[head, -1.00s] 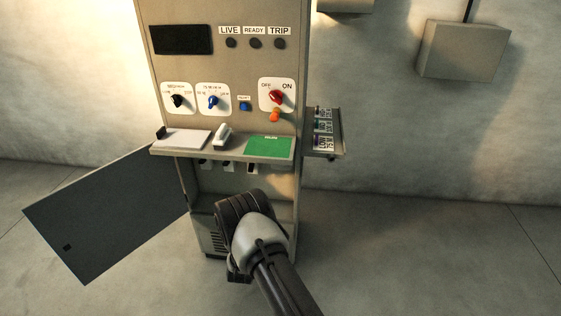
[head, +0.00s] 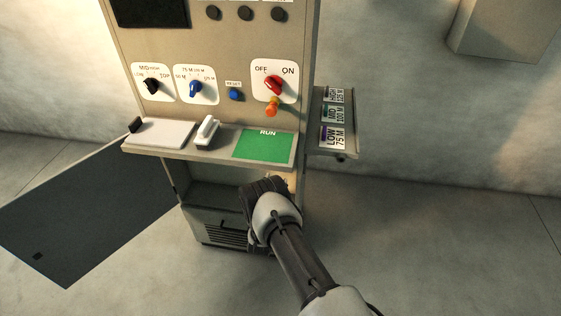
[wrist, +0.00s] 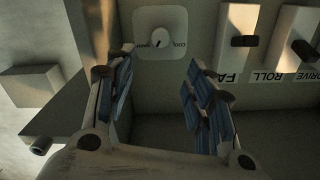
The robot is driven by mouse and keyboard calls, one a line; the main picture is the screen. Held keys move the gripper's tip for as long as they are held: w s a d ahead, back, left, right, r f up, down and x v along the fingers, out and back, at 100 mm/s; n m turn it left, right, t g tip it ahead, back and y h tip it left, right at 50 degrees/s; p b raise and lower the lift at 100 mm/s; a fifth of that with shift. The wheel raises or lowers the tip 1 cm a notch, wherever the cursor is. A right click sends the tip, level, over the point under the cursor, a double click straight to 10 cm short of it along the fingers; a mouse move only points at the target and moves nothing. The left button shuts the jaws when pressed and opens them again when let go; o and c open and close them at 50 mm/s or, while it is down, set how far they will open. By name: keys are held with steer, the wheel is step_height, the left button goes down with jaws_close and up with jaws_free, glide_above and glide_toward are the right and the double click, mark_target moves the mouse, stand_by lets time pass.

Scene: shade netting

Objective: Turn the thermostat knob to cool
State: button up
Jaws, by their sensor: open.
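In the wrist view, the thermostat knob (wrist: 160,37) is a small pale round knob with a dark mark, on a white plate (wrist: 176,18). The lettering is upside down; COOL reads at the plate's right side. The lettering at its left is too small to read surely. My gripper (wrist: 158,82) is open and empty, its two blue-padded fingers apart, with the knob showing beyond the gap between them. In the head view, my gripper (head: 264,190) is at the cabinet's lower opening, below the ledge; its fingertips and the knob are hidden there.
The cabinet ledge (head: 215,148) lies above my gripper, carrying a white pad, a handset (head: 207,132) and a green RUN card (head: 264,145). Dark switches (wrist: 244,41) stand beside the knob plate. A side shelf (head: 333,147) juts right; an open door (head: 75,215) spreads left.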

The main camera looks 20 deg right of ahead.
steer(key=b+x, duration=0.4)
steer(key=x, duration=0.9)
steer(key=shift+b, duration=0.35)
steer(key=shift+w+d, duration=0.15)
steer(key=shift+c, duration=0.3)
steer(key=c, duration=1)
